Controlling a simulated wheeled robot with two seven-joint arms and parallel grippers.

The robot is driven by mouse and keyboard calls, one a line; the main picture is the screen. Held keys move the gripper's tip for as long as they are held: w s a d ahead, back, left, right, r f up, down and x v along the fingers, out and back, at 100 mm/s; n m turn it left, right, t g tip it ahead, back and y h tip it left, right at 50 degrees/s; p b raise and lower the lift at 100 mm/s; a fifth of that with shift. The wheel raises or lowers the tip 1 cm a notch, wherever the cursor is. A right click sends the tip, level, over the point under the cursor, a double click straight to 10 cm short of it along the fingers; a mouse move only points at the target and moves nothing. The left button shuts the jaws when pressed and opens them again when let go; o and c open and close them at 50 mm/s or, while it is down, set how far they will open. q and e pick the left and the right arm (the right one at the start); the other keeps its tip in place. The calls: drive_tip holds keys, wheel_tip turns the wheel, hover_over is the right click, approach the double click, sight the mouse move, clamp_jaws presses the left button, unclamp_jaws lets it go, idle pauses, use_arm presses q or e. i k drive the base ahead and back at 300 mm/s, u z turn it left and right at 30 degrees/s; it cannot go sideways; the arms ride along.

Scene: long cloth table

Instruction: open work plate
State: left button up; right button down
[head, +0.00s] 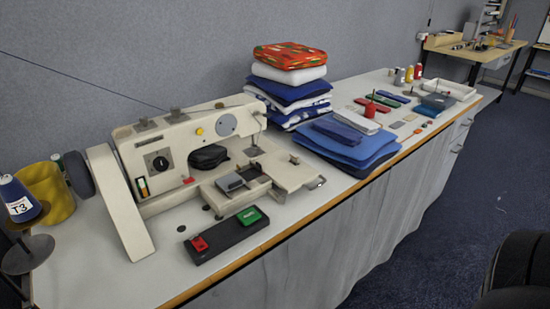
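A cream sewing machine (190,155) stands on the near left part of the long table. Its flat work plate (290,175) extends to the right, under the needle area. A small grey plate (230,182) sits at the left of the work plate, with a dark recess beside it. I cannot tell from here whether the work plate is open or closed. Neither of my grippers shows in the head view.
A black pedal box (228,236) with red and green buttons lies in front of the machine. Thread spools (18,200) stand at far left. Folded fabrics (290,85) and blue cloths (352,142) lie right of the machine. A dark rounded object (522,270) is at lower right.

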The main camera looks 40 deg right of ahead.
sight(290, 178)
drive_tip(key=z, duration=1.35)
drive_tip(key=k, duration=0.7)
drive_tip(key=z, duration=1.25)
drive_tip(key=i, duration=1)
drive_tip(key=u, duration=1.35)
